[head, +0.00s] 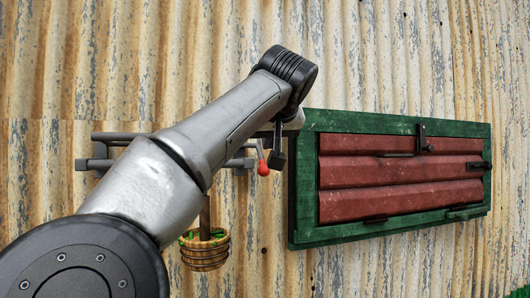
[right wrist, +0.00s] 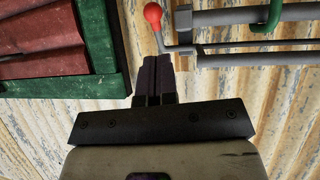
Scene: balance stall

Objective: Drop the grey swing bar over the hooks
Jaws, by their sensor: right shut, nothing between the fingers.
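Two level grey bars run along the wall, one above the other, behind my right arm in the head view. The upper grey bar (head: 118,136) appears to be the swing bar; it shows in the right wrist view too (right wrist: 260,58). A short lever with a red knob (head: 263,168) hangs at its right end. In the right wrist view the knob (right wrist: 153,12) is just beyond my fingertips. A green hook (right wrist: 275,14) is by the other bar (right wrist: 232,18). My right gripper (head: 277,162) is shut and empty, close beside the knob; contact is unclear. My left gripper is not in view.
A green-framed panel with red slats (head: 397,122) and black latches stands right of the bars, close to my right gripper. A wooden basket (head: 205,254) hangs below the bars. The corrugated wall (head: 390,50) is bare above. My arm hides the bars' middle.

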